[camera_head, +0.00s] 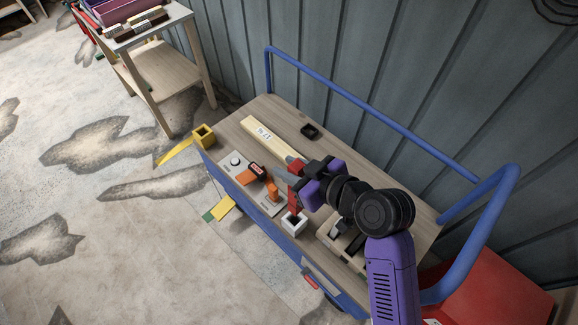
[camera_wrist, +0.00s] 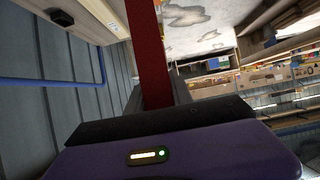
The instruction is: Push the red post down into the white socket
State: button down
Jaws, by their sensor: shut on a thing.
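A red post (camera_head: 294,201) is held by my gripper (camera_head: 293,168). The post stands roughly upright, and its lower end is at or just above the white socket (camera_head: 294,222). I cannot tell whether the end is inside the opening. The socket is a small white square box near the front edge of the cart top. In the wrist view the red post (camera_wrist: 150,55) runs up from between the fingers (camera_wrist: 160,92), which are closed on it. My purple and black gripper hides part of the post.
A grey panel (camera_head: 270,208) with orange pieces and a white knob lies left of the socket. A yellow square holder (camera_head: 203,136) is at the cart's left corner. A pale wooden bar (camera_head: 263,139) and a black socket (camera_head: 310,131) lie behind. A blue rail (camera_head: 375,115) borders the back.

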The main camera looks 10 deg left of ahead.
jog(key=shift+f+b, duration=2.25)
jog(key=shift+f, duration=0.65)
notch_tip(320, 180, down, 7)
jog(key=b, duration=0.5)
dwell(1.7)
jog(key=c, duration=1.1)
grip_release()
jog(key=shift+r, duration=0.1)
jog(key=shift+o, duration=0.2)
jog(key=v, duration=0.7)
jog(key=shift+s+d+r+b, duration=0.15)
jog(key=shift+s+d+b, duration=0.1)
jog(key=shift+b, duration=0.1)
